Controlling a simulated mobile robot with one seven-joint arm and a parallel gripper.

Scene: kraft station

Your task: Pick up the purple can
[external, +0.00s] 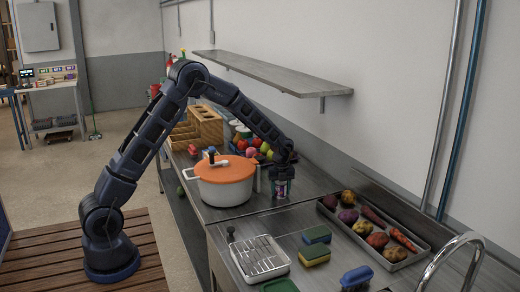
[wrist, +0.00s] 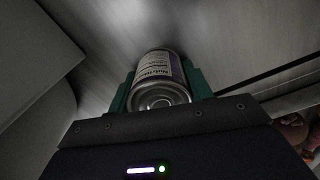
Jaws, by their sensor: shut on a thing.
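The purple can (wrist: 160,75) shows in the wrist view with a pale label and a purple band, its round metal end facing the camera. My gripper (wrist: 162,88) has its green fingers on both sides of the can, shut on it. In the external view my gripper (external: 282,178) is just right of the pot, and the can (external: 281,190) is small and partly covered by the fingers. I cannot tell whether the can touches the counter.
A white pot (external: 225,188) with an orange lid stands close left of my gripper. A metal tray (external: 378,258) of vegetables lies to the right. Sponges (external: 314,256), a grater-like rack (external: 262,254) and a faucet (external: 455,245) are in front. A shelf (external: 270,72) hangs on the wall above.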

